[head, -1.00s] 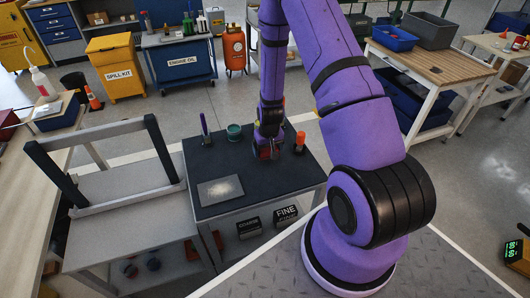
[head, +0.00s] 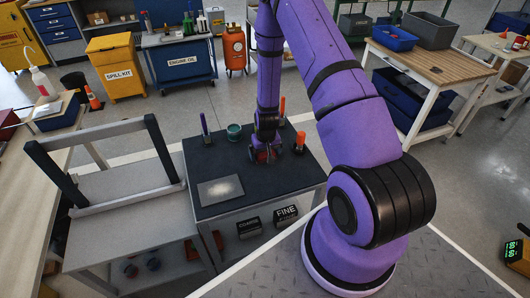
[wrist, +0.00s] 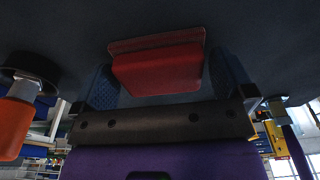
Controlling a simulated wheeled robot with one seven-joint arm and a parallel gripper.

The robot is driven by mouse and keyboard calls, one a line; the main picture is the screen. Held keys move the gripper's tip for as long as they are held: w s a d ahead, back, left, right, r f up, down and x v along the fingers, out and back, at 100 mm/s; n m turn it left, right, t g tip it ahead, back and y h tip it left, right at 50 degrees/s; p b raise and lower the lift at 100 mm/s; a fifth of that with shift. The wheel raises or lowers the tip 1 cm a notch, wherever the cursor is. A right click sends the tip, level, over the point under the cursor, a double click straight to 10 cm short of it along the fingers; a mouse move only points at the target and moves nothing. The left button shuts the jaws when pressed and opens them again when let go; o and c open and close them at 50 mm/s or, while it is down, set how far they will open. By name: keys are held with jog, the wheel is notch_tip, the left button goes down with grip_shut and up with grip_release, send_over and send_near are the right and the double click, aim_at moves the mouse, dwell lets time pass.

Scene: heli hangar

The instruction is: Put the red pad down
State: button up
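The red pad (wrist: 160,70) lies on the dark top of the grey bench (head: 237,203). It appears as a red block with a thin wider edge. In the wrist view it is between my gripper's (wrist: 165,82) two blue textured fingers. A narrow dark gap shows beside the pad on the right, and the fingers look spread around it. In the head view my gripper (head: 265,155) is low at the bench top, and only a bit of the red pad shows between its fingers.
A plate with a pale patch (head: 221,190), a purple-handled tool (head: 206,128), a teal cup (head: 234,131) and an orange-topped item (head: 300,140) stand around on the bench. Boxes marked COARSE (head: 248,227) and FINE (head: 286,215) sit below. A grey frame (head: 95,160) stands left.

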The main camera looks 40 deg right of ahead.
jog(key=shift+f, duration=0.2)
notch_tip(320, 180, up, 11)
jog(key=s, duration=0.2)
notch_tip(320, 180, up, 15)
jog(key=t, duration=0.1)
send_over(267, 155)
jog(key=a, duration=0.4)
jog(key=s+a+r+n+t, duration=0.1)
jog(key=s+a+r, duration=0.15)
jog(key=r, duration=0.45)
jog(key=s+a+r+n, duration=0.1)
jog(key=s+r, duration=0.2)
jog(key=r, duration=0.3)
jog(key=s+a+r+t, duration=0.1)
jog(key=s+a+r, duration=0.1)
jog(key=s+r, duration=0.5)
jog(key=s+a+r+n, duration=0.1)
jog(key=s+a+r, duration=0.2)
jog(key=s+r, duration=0.4)
jog(key=s, duration=0.5)
jog(key=shift+t, duration=0.4)
